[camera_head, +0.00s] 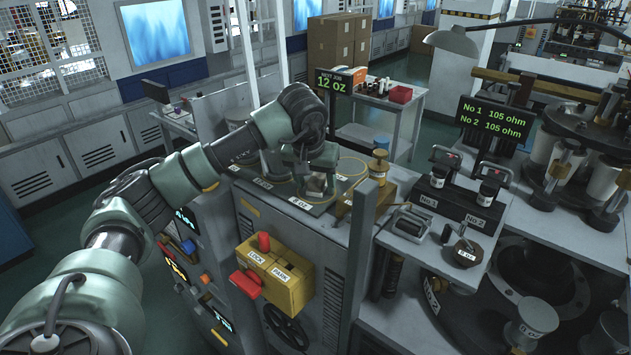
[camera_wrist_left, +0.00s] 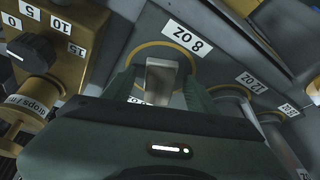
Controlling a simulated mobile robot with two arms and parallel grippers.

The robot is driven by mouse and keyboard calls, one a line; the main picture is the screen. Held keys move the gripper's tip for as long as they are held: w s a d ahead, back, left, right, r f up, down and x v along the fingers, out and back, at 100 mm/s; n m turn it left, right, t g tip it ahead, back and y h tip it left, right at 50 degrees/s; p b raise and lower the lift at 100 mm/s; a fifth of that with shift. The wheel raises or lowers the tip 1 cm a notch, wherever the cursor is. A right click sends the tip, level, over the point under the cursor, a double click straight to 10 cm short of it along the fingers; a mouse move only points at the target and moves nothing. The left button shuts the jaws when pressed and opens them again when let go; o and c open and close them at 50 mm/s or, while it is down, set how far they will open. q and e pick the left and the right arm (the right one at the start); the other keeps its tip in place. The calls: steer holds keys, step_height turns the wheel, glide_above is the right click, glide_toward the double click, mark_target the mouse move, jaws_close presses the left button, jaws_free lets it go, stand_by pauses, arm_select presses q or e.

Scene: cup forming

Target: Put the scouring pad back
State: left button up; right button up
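My left gripper (camera_head: 316,178) reaches down over the "8 OZ" ring place on the grey cabinet top. In the left wrist view its two green fingers (camera_wrist_left: 160,85) stand apart, one on each side of a small pale grey block (camera_wrist_left: 160,75). The block is inside the yellow ring by the "8 OZ" label (camera_wrist_left: 186,37). Gaps seem to show between block and fingers. In the head view the block is mostly hidden by the gripper. Nothing is clearly recognisable as a scouring pad; I cannot tell whether this block is it. My right gripper is not in view.
A brass-coloured dial unit (camera_head: 378,168) stands right of the ring places; its knob (camera_wrist_left: 30,52) shows close in the wrist view. A yellow lock box (camera_head: 275,272) juts out in front.

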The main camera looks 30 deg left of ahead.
arm_select(q)
steer(key=shift+r, duration=0.1)
steer(key=b+v, duration=0.3)
steer(key=v, duration=0.9)
